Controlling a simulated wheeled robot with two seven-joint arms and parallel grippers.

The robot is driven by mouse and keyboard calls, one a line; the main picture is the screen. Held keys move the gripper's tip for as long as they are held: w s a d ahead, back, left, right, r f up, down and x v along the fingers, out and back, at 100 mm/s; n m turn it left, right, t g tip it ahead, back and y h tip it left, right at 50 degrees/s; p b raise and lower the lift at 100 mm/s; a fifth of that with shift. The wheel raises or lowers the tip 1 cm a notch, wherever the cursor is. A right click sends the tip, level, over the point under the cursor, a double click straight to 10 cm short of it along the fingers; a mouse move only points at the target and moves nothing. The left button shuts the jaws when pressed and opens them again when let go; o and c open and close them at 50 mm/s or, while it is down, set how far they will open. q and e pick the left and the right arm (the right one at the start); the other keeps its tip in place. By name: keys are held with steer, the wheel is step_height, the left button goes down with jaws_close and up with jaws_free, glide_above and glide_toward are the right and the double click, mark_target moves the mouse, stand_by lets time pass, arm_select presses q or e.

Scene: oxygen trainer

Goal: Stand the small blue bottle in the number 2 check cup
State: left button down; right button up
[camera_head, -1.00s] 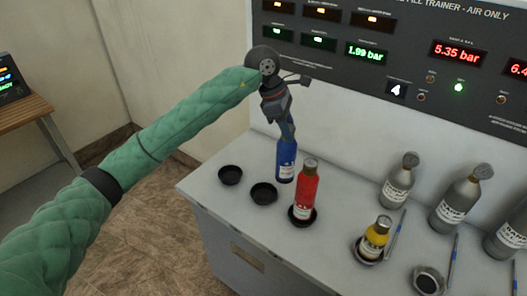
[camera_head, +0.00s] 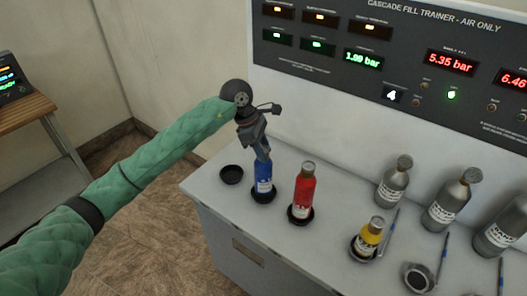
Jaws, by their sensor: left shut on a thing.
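The small blue bottle (camera_head: 263,178) is upright with a white label. Its base is at a black check cup (camera_head: 264,198), second from the left; I cannot tell whether it rests on the cup's floor. My left gripper (camera_head: 262,156) comes down from above and is shut on the bottle's top, hiding its cap. No cup numbers are readable. My right gripper is not in view.
An empty black cup (camera_head: 231,175) is to the left. A red bottle (camera_head: 304,186) stands in a cup close on the right. Further right are a yellow bottle (camera_head: 369,234) in a cup, another cup (camera_head: 418,279) and grey cylinders (camera_head: 446,200). The panel (camera_head: 400,50) rises behind.

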arm_select(q)
steer(key=shift+f+p, duration=0.35)
steer(key=shift+f, duration=0.5)
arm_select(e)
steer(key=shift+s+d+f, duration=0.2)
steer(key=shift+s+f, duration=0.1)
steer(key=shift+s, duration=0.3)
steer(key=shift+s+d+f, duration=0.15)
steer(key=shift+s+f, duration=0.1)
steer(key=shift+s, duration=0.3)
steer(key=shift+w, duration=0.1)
arm_select(q)
steer(key=shift+f, duration=0.1)
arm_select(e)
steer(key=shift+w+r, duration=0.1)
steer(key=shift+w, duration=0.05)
arm_select(q)
steer(key=c, duration=1)
jaws_free()
steer(key=shift+o, duration=0.2)
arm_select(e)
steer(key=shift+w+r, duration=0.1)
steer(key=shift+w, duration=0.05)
